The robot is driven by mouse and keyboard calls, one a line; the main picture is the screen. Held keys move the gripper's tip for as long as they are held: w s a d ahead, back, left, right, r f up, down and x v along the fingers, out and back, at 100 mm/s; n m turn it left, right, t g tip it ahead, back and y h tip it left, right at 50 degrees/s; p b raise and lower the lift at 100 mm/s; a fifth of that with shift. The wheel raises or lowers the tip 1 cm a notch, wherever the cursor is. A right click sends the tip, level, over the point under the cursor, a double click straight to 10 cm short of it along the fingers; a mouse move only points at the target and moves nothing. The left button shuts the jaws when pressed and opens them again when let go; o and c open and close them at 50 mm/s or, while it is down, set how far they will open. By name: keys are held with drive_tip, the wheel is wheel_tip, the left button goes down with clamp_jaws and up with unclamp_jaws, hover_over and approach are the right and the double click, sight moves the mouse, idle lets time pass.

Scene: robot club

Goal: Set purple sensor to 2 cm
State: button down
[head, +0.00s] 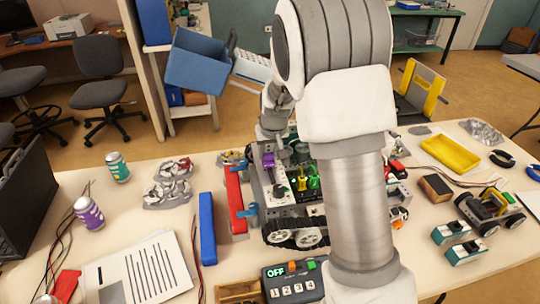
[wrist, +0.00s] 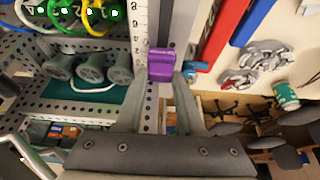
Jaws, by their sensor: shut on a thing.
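The purple sensor (wrist: 161,66) sits against a white ruler-like scale (wrist: 139,32) with black marks in the wrist view. My gripper (wrist: 161,78) has its two grey fingers on either side of the sensor and is shut on it. The mark beside the sensor is too small to read surely. In the head view the purple sensor (head: 268,160) is at the left side of the tracked robot (head: 296,238), with my gripper (head: 272,128) just above it. My arm hides much of that robot's right side.
A red bar (head: 235,198) and a blue bar (head: 207,228) lie left of the tracked robot. A control box (head: 291,283) reading OFF stands in front. Cans, papers (head: 138,275) and a laptop (head: 25,205) are farther left. A yellow tray (head: 452,153) is at right.

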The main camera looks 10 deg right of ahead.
drive_tip(key=c, duration=0.5)
unclamp_jaws()
drive_tip(key=shift+r, duration=0.1)
drive_tip(key=shift+p+v, duration=0.45)
drive_tip(key=shift+v, duration=8.2)
drive_tip(key=shift+s, duration=0.1)
